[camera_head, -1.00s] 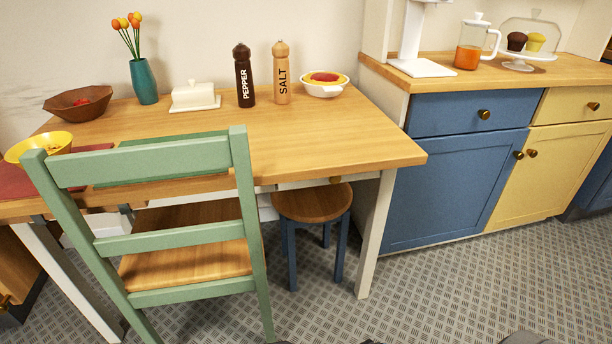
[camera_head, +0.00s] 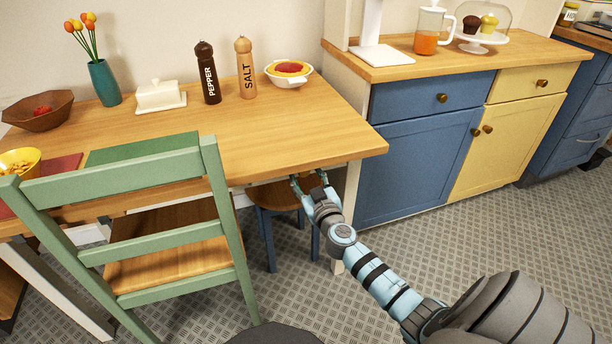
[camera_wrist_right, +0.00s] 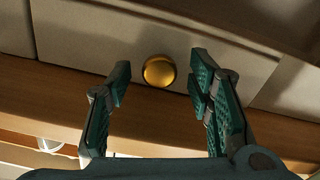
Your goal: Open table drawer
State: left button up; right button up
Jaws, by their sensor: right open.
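The wooden table (camera_head: 250,132) stands at the left and middle of the head view. In the right wrist view its pale drawer front (camera_wrist_right: 85,32) carries a round gold knob (camera_wrist_right: 158,71). The drawer looks shut. My right gripper (camera_head: 308,180) reaches under the table's front edge near its right corner. In the wrist view the open fingers of the right gripper (camera_wrist_right: 160,62) lie on either side of the knob, with gaps showing between them and it. In the head view the knob is hidden behind the gripper. My left gripper is not in view.
A green chair (camera_head: 128,193) stands in front of the table, left of my right arm. A blue stool (camera_head: 266,198) is under the table, just behind the gripper. Blue cabinets (camera_head: 415,165) stand to the right. Patterned floor is open at the front right.

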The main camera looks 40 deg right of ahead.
jog(key=shift+w+d, duration=0.15)
jog(key=shift+w, duration=0.25)
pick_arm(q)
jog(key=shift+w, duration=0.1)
pick_arm(e)
grip_shut()
jog(key=shift+s, duration=0.15)
